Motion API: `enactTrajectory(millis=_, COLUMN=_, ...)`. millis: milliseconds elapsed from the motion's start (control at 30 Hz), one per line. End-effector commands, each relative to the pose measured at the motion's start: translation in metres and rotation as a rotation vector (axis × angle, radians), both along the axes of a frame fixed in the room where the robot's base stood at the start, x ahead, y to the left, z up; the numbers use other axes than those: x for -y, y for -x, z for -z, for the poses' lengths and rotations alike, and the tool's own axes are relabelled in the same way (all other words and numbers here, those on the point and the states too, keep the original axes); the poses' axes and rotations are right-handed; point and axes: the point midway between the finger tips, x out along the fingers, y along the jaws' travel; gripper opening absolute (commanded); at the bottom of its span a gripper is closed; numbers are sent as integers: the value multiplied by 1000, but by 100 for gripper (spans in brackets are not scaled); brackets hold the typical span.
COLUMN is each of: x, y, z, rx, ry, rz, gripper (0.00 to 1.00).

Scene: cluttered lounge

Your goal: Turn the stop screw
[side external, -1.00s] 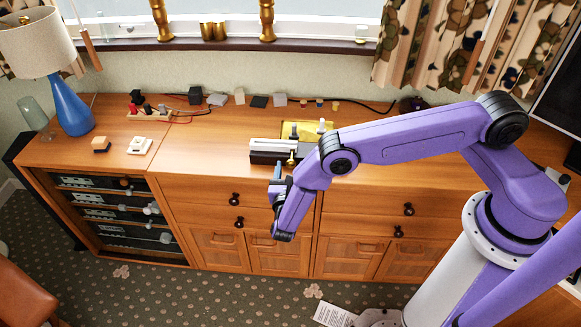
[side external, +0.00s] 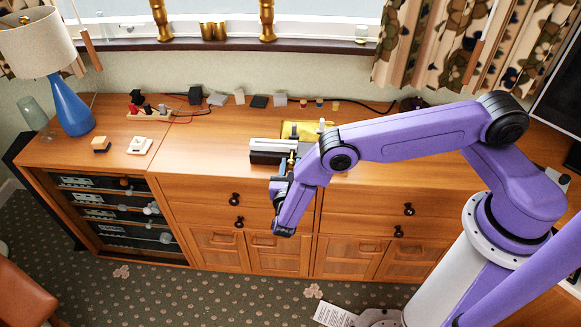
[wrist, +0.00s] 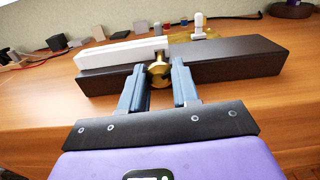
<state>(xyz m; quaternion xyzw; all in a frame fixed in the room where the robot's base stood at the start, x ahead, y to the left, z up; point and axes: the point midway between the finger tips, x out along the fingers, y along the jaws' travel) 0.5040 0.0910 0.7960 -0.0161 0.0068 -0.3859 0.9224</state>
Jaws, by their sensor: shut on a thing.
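The stop screw (wrist: 159,74) is a brass knob on the front of a dark block with a white bar (wrist: 122,50), seen in the middle of the wrist view. My gripper (wrist: 157,67) has one blue-grey finger on each side of the screw and is shut on it. In the side external view the dark block (side external: 270,157) sits near the front edge of the wooden cabinet top. There my gripper (side external: 289,166) reaches its front side, and the fingers and wrist hide most of the screw.
A yellow plate (side external: 298,128) with a white peg (side external: 322,124) is behind the block. Several small blocks and a dark cable lie along the wall. A blue lamp (side external: 72,106) stands at the left.

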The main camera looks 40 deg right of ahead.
Motion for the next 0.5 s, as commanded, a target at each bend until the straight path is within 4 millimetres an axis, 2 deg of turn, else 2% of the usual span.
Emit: enactTrajectory(millis=500, x=-1, y=1, z=0, rx=277, ry=-272, rz=0, gripper=0)
